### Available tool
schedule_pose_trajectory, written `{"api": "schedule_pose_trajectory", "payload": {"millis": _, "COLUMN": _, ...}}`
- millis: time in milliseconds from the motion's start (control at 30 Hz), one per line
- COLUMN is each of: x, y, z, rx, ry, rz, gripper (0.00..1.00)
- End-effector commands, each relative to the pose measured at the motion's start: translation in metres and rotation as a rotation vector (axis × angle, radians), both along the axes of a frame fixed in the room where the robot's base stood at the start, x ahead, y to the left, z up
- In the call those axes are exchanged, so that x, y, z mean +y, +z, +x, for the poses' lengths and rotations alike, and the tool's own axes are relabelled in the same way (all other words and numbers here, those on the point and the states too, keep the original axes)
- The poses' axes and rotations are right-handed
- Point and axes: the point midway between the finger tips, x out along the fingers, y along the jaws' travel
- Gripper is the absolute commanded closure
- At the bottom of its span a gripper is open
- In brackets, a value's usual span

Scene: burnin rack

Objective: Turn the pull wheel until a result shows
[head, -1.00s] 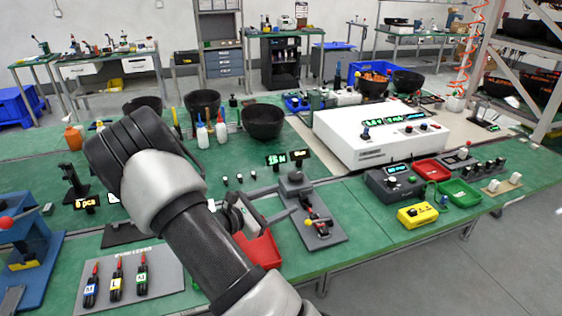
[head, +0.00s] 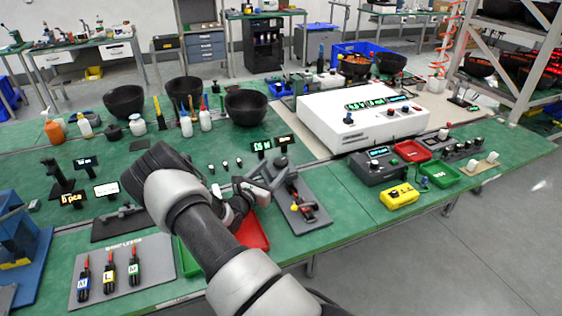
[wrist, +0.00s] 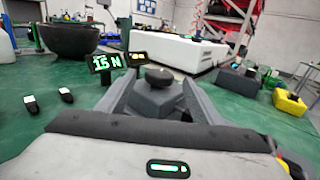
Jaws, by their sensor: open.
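A grey tester (head: 299,208) stands on the bench. A dark round knob (head: 280,162) on its far end looks like the pull wheel; it also shows in the wrist view (wrist: 159,76), on a grey block. My gripper (head: 266,178) is at the tester's left side. In the wrist view my gripper (wrist: 157,84) has its fingers apart, one on each side of the block and knob. I cannot tell whether they touch it. A small display (wrist: 106,63) behind the knob reads about 1.5 N; a second display (wrist: 138,58) shows dim amber marks.
A red tray (head: 253,236) lies below my gripper. A yellow box (head: 399,196) and a dark meter (head: 376,167) stand to the right, before a large white instrument (head: 350,120). A tool plate (head: 122,270) lies front left. Black bowls (head: 246,106) stand behind.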

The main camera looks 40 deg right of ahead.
Motion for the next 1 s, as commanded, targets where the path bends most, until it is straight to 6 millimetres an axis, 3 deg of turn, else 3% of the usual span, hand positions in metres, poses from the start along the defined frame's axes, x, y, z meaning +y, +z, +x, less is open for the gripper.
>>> {"api": "schedule_pose_trajectory", "payload": {"millis": 100, "x": -0.023, "y": -0.001, "z": 0.009, "rx": -0.001, "ry": -0.002, "rz": 0.0, "gripper": 0.4}}
{"api": "schedule_pose_trajectory", "payload": {"millis": 300, "x": -0.048, "y": 0.0, "z": 0.021, "rx": 0.0, "ry": -0.001, "rz": 0.0, "gripper": 0.4}}
{"api": "schedule_pose_trajectory", "payload": {"millis": 733, "x": -0.056, "y": 0.0, "z": 0.025, "rx": 0.0, "ry": -0.001, "rz": 0.001, "gripper": 0.4}}
{"api": "schedule_pose_trajectory", "payload": {"millis": 1000, "x": -0.056, "y": 0.0, "z": 0.025, "rx": 0.0, "ry": -0.001, "rz": 0.001, "gripper": 0.81}}
